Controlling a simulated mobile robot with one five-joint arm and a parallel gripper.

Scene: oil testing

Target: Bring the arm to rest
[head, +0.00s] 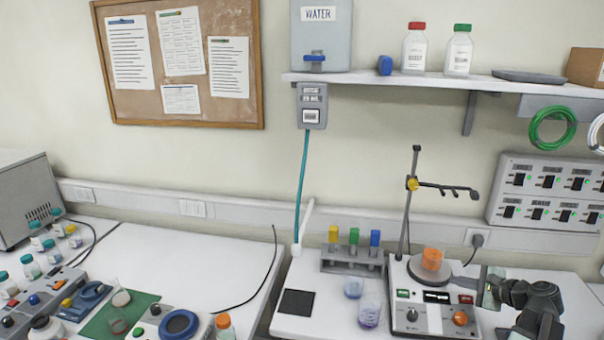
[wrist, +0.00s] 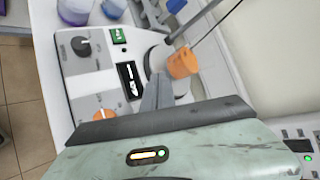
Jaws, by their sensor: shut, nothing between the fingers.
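My arm reaches in at the lower right of the head view, and my gripper (head: 486,286) is beside the right side of the hotplate stirrer (head: 420,318). In the wrist view my gripper (wrist: 158,88) has its fingers together and empty. They point toward the stirrer, whose knobs, small display and green switch show there. An orange container (head: 432,259) stands on the stirrer's round plate. It also shows in the wrist view (wrist: 182,63), just beyond my fingertips and to their right. I cannot tell whether the fingers touch the stirrer.
A stand with a clamp (head: 410,200) rises behind the stirrer. Two beakers with bluish liquid (head: 369,310) and a tube rack (head: 352,262) are left of it. A switch panel (head: 548,192) is on the wall at right. The bench around the dark square is mostly clear.

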